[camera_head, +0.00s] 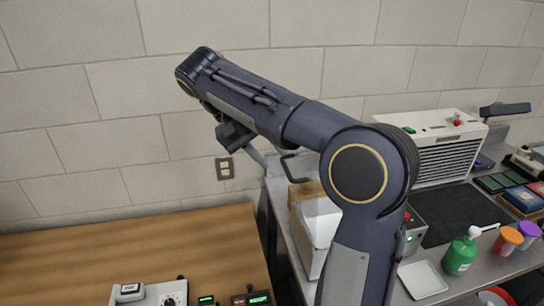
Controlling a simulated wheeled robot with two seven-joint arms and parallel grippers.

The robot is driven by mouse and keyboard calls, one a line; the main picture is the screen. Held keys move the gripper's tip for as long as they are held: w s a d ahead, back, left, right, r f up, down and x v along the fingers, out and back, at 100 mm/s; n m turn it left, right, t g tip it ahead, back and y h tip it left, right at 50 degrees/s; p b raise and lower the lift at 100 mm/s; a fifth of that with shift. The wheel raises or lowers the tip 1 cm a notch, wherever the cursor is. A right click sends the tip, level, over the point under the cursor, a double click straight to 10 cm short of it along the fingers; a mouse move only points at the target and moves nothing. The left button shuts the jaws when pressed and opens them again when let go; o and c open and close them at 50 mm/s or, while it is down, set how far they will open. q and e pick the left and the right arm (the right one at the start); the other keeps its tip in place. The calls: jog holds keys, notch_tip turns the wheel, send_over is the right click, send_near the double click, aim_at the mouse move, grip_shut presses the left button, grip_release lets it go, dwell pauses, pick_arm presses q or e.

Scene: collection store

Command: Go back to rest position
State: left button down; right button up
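My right arm rises from the bottom right of the head view, bends at a large round elbow and reaches up and left in front of the wall. A dark block under its forearm appears to be my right gripper (236,135). It is partly hidden by the arm, and its fingers are not clear enough to show whether they are open or shut. I see nothing held in it. My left gripper is not in view.
A wooden table (130,245) at left has devices (150,294) at its front.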

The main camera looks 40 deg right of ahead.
dwell(0.4)
jog(key=s+a+f+n+t+y+b, duration=0.1)
jog(key=s+a+f+t+y, duration=0.3)
jog(key=s+a+f, duration=0.4)
jog(key=s+a+f+n+t+y+b, duration=0.1)
jog(key=s+a+f+n+t+y, duration=0.2)
jog(key=s+a+f, duration=0.5)
notch_tip(320, 180, down, 4)
jog(key=t+y, duration=0.1)
jog(key=y, duration=0.1)
jog(key=shift+t+y+b, duration=0.3)
jog(key=shift+t+b, duration=0.05)
jog(key=shift+t, duration=0.05)
jog(key=shift+f, duration=0.1)
